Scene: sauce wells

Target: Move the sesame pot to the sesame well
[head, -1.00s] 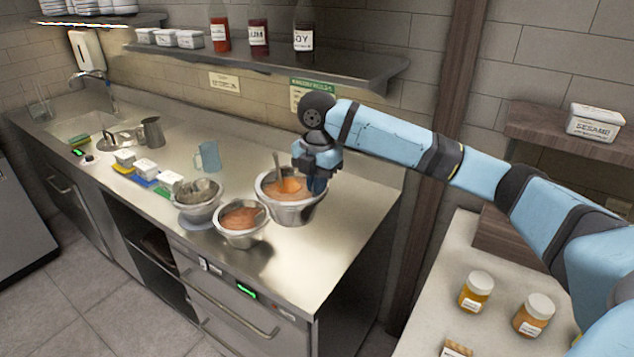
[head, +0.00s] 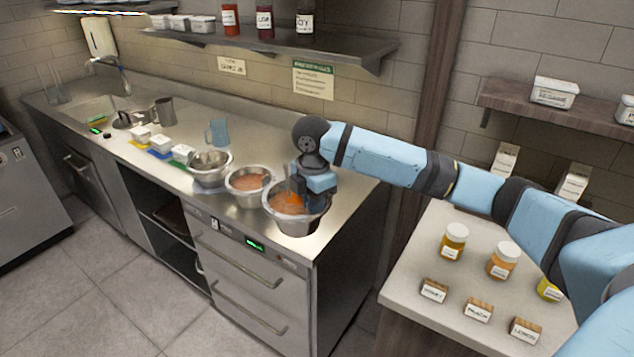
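Three steel pots stand in a row on the steel counter (head: 345,205). The rightmost pot (head: 295,228) holds orange-brown sauce with a utensil in it and sits near the front right corner. My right gripper (head: 312,200) is at its back right rim and appears shut on it; the fingertips are partly hidden. The middle pot (head: 247,198) holds similar brownish sauce. The left pot (head: 210,178) looks greyish inside. I see no readable label on the pots, so I cannot tell which is sesame, nor make out a marked sesame well. My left gripper is not in view.
A blue jug (head: 218,132), small white tubs (head: 182,154) and a metal pitcher (head: 165,111) stand farther left. A side table (head: 415,265) at right holds jars (head: 453,242) and small labelled blocks (head: 478,310). A shelf (head: 340,46) with bottles hangs above.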

